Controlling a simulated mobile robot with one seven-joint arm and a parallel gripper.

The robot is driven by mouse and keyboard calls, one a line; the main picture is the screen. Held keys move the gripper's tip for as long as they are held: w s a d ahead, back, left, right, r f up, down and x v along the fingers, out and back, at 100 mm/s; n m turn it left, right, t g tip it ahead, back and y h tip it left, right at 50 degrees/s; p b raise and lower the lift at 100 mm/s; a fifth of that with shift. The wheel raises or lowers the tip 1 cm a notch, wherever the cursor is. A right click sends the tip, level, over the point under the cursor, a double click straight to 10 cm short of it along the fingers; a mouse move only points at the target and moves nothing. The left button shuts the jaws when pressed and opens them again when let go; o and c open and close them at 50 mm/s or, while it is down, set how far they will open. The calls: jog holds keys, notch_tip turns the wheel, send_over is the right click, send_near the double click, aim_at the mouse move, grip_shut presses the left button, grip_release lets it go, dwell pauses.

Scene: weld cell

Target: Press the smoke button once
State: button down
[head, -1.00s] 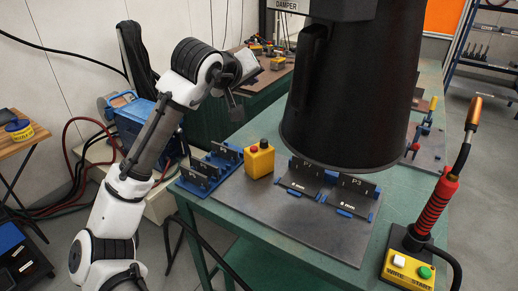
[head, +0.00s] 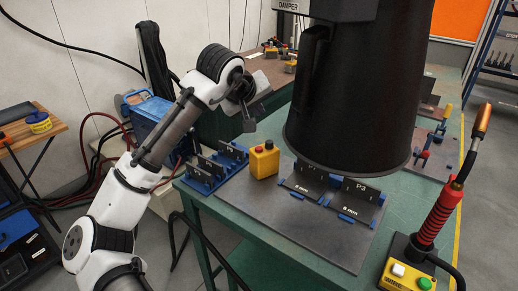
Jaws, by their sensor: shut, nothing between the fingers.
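My gripper (head: 249,125) is shut and empty, pointing down in the air just above and left of this box in the picture. It appears apart from the buttons. A second yellow box (head: 407,277) at the lower right carries a white and a green button.
The big black hood (head: 350,95) hangs over the table, close right of the yellow box. A blue fixture with plates (head: 217,165) stands left of the box. A red-handled torch (head: 437,212) stands at right.

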jog(key=b, duration=0.6)
send_over(259, 149)
jog(key=f, duration=0.6)
jog(key=shift+s+a+f, duration=0.2)
jog(key=shift+s+f, duration=0.1)
jog(key=shift+s, duration=0.1)
jog(key=shift+f+b, duration=0.35)
jog(key=shift+f, duration=0.65)
jog(key=shift+f, duration=0.1)
jog(key=shift+f, duration=0.3)
jog(key=shift+f, duration=0.45)
dwell(0.6)
dwell(0.4)
jog(key=shift+r+p, duration=0.65)
jog(key=shift+r, duration=0.2)
